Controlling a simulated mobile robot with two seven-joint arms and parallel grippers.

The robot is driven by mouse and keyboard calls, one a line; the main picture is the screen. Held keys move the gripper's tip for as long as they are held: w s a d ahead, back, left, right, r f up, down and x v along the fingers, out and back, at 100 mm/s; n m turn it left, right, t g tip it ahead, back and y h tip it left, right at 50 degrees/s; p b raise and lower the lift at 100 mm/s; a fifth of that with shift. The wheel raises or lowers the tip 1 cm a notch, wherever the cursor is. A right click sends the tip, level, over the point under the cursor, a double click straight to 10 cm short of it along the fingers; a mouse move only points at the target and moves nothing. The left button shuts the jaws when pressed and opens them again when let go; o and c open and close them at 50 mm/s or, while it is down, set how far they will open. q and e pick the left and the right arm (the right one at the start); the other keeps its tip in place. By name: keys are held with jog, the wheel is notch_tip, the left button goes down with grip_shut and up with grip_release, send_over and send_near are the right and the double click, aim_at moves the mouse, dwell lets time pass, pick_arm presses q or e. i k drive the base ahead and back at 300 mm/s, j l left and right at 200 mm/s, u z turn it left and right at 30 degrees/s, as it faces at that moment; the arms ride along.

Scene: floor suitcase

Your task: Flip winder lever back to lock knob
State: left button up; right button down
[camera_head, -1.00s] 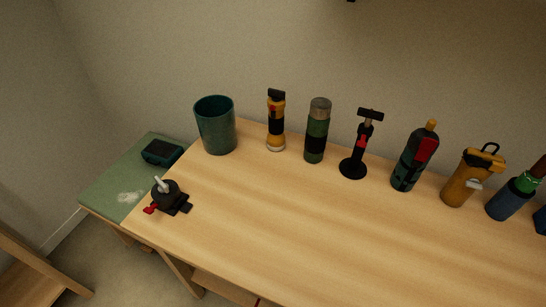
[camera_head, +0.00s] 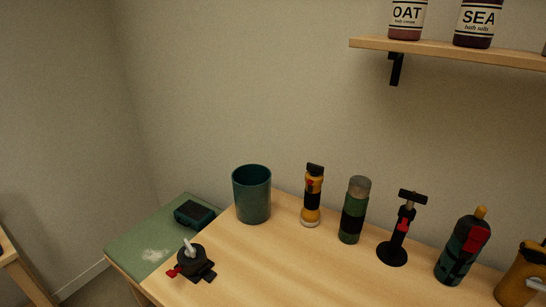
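A small black winder-like device (camera_head: 193,261) sits on the left end of the wooden table. It has a pale grey lever or knob (camera_head: 188,247) sticking up from its top and a red tab (camera_head: 173,272) at its lower left. Which part is the lock knob is too small to tell. Neither of my grippers shows in the head view.
Behind it, a teal cup (camera_head: 252,194), a yellow-black flashlight (camera_head: 312,196), a green bottle (camera_head: 354,210), a black stand (camera_head: 398,232) and more bottles line the wooden table (camera_head: 285,265). A green mat (camera_head: 140,240) holds a dark box (camera_head: 194,214). A shelf (camera_head: 460,52) hangs above.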

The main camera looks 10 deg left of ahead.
aim_at(172, 274)
jog(key=k+j+u, duration=0.2)
jog(key=u, duration=0.2)
jog(key=k+j+u, duration=0.15)
jog(key=j+u, duration=0.2)
jog(key=j, duration=0.15)
